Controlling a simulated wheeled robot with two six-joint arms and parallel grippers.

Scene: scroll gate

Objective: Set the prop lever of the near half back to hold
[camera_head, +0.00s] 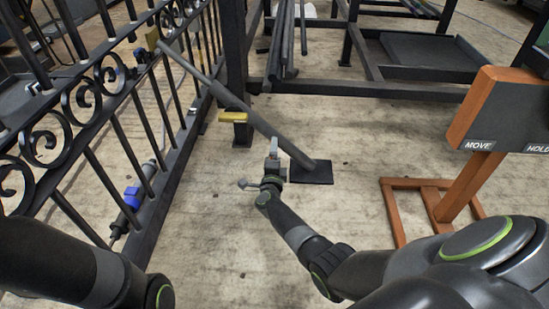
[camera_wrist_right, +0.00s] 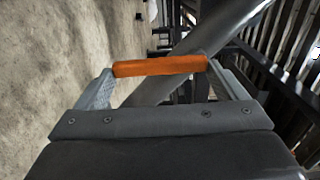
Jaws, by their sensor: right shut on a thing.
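The scroll gate (camera_head: 95,95) stands at the left. A grey prop strut (camera_head: 230,105) slants from the gate down to a dark floor plate (camera_head: 312,173); it also crosses behind the fingers in the right wrist view (camera_wrist_right: 190,55). My right gripper (camera_head: 274,148) is beside the strut's lower part. In the right wrist view its fingers (camera_wrist_right: 160,68) are at the two ends of an orange grip (camera_wrist_right: 150,67) and shut on it. The grip is hidden in the head view, and I cannot tell the lever's setting. My left gripper is out of view.
A stand with an orange post (camera_head: 465,190) at the right carries a board with the labels MOVE (camera_head: 478,145) and HOLD (camera_head: 537,149). A brass-coloured handle (camera_head: 233,116) sits at a dark post. A dark metal frame (camera_head: 365,88) stands behind. Concrete floor is bare around the plate.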

